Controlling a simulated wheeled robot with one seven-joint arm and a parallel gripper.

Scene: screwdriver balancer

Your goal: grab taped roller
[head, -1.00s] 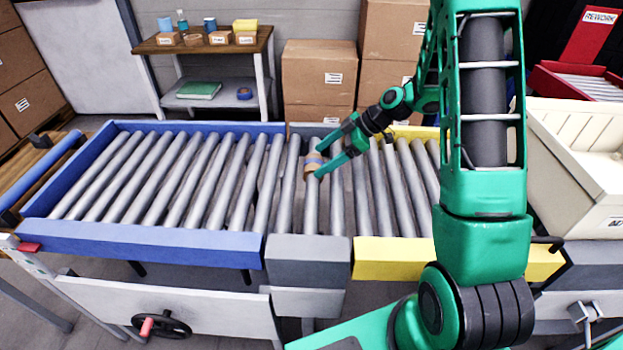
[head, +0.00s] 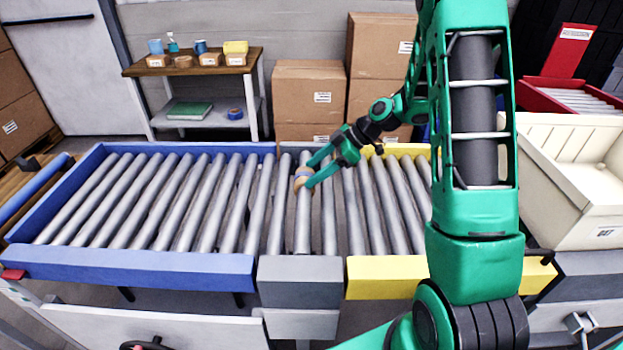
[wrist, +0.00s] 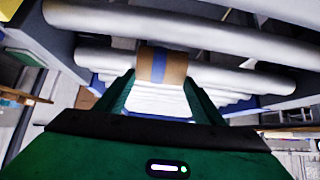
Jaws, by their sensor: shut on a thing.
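The taped roller (head: 303,215) is a grey roller with a tan and blue tape band, set among the rollers of the grey middle section of the conveyor. My gripper (head: 306,174) reaches it from the right, its two green fingers closed at the tape, one on the far side and one on the near side. In the wrist view the tan tape with its blue stripe (wrist: 158,66) lies between the fingertips, and the roller runs across the picture. The fingers hide part of the band. I cannot tell whether the roller is lifted from its seat.
Bare grey rollers lie close on both sides. The blue frame (head: 130,263) is at left, the yellow frame (head: 385,277) at right. A cream bin (head: 560,150) stands far right. A shelf (head: 200,65) and cardboard boxes (head: 310,95) stand behind.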

